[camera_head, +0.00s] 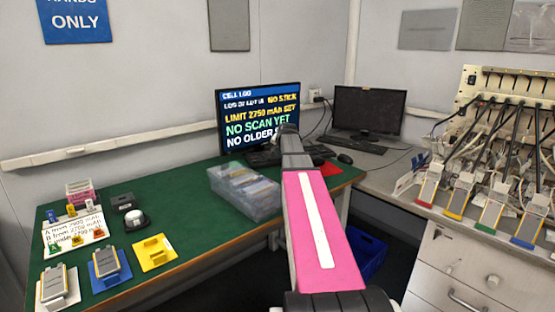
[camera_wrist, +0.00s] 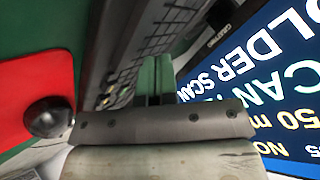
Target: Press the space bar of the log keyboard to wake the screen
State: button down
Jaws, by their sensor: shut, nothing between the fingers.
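The log keyboard (camera_head: 262,158) is black and lies on the green table below the lit monitor (camera_head: 260,108); my arm hides part of it. In the wrist view the keyboard (camera_wrist: 135,45) runs down the middle, seen steeply, with its keys facing left. My gripper (camera_wrist: 154,68) is shut and empty, its fingertips close to the keyboard. I cannot tell whether they touch it, and I cannot pick out the space bar. The monitor screen (camera_wrist: 275,75) is lit with white, green and yellow text, including "LIMIT 2750 mAh SET". In the head view the fingers are hidden.
A clear bin (camera_head: 245,190) with packets stands left of my arm. A red mat (camera_wrist: 30,75) with a dark round object (camera_wrist: 48,117) is beside the keyboard.

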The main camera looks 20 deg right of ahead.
aim_at(279, 158)
jog(key=shift+r, duration=2.45)
